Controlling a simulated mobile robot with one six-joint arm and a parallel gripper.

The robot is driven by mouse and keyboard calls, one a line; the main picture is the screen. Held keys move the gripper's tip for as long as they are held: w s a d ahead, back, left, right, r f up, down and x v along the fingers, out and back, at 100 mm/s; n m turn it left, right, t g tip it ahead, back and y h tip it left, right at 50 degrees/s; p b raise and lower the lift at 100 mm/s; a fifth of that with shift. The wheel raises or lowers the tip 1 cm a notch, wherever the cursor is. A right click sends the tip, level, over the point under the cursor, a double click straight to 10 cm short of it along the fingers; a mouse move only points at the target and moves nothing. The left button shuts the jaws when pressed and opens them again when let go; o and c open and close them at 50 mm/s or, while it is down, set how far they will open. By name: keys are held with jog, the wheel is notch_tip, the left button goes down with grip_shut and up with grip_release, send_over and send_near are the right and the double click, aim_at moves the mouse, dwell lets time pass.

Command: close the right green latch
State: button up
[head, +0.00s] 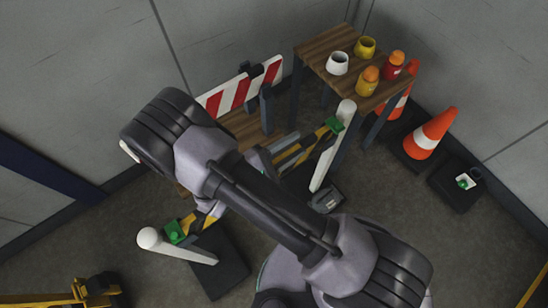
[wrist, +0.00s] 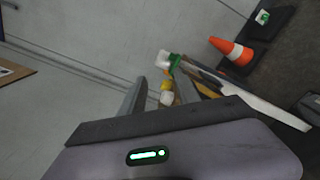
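The right green latch (head: 334,124) sits at the upper end of a white post (head: 328,155), where a yellow-and-dark bar (head: 318,136) meets it. In the wrist view a green latch (wrist: 175,62) shows near the white post top, just beyond my fingers. I cannot tell whether it is open or closed. A second green latch (head: 173,232) is at the left white post (head: 180,247). My gripper (wrist: 160,92) has two grey fingers apart with a gap between them, and no held thing shows. In the head view my arm hides most of the gripper and the middle of the bar.
A wooden table (head: 325,45) with several cups and jars stands behind the right post. A red-and-white barrier (head: 243,88) is behind my arm. Traffic cones (head: 431,134) and a dark box (head: 455,190) stand at right. Floor at lower right is clear.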

jog(key=shift+v, duration=3.2)
